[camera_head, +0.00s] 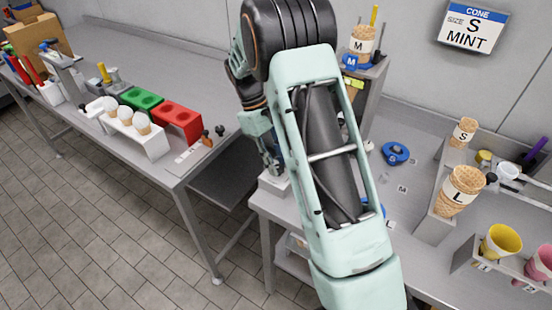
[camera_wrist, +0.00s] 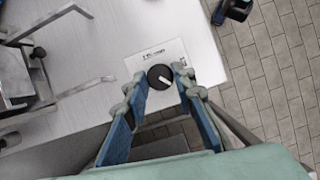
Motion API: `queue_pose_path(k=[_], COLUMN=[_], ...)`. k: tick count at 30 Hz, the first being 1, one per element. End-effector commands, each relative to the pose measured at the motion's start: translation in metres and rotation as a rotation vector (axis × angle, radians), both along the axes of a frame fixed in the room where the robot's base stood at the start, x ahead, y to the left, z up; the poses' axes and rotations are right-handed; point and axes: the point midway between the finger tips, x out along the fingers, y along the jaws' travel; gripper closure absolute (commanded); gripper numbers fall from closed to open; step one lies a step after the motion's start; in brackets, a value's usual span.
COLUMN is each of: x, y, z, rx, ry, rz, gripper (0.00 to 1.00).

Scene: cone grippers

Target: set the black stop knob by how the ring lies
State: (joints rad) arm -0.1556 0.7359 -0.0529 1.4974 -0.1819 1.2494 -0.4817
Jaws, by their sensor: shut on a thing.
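The black stop knob (camera_wrist: 158,74) is round with a white pointer line, which slants toward the lower right in the wrist view. It sits on a white plate with small printed text (camera_wrist: 176,50), too small to read. My gripper (camera_wrist: 160,80) is shut on the knob, with a finger on either side. In the head view my gripper (camera_head: 272,160) is at the left end of the right bench, and my arm hides the knob. A blue ring (camera_head: 395,153) lies on that bench, right of my arm; I cannot tell whether it is the ring meant.
A sign (camera_head: 472,25) reads "CONE SIZE S MINT". Cones marked S (camera_head: 464,132) and L (camera_head: 462,188) stand in a grey rack at right. A cone marked M (camera_head: 362,43) is behind my arm. A metal frame (camera_wrist: 55,50) is left of the knob.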

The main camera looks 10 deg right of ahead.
Motion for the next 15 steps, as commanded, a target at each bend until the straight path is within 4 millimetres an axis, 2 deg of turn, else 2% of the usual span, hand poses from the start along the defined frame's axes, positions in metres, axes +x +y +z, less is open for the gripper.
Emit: queue_pose_path(k=[15], x=[0.0025], y=[-0.0041], z=[0.0008], rx=[0.001], ry=[-0.002], rz=[-0.459], gripper=[1.00])
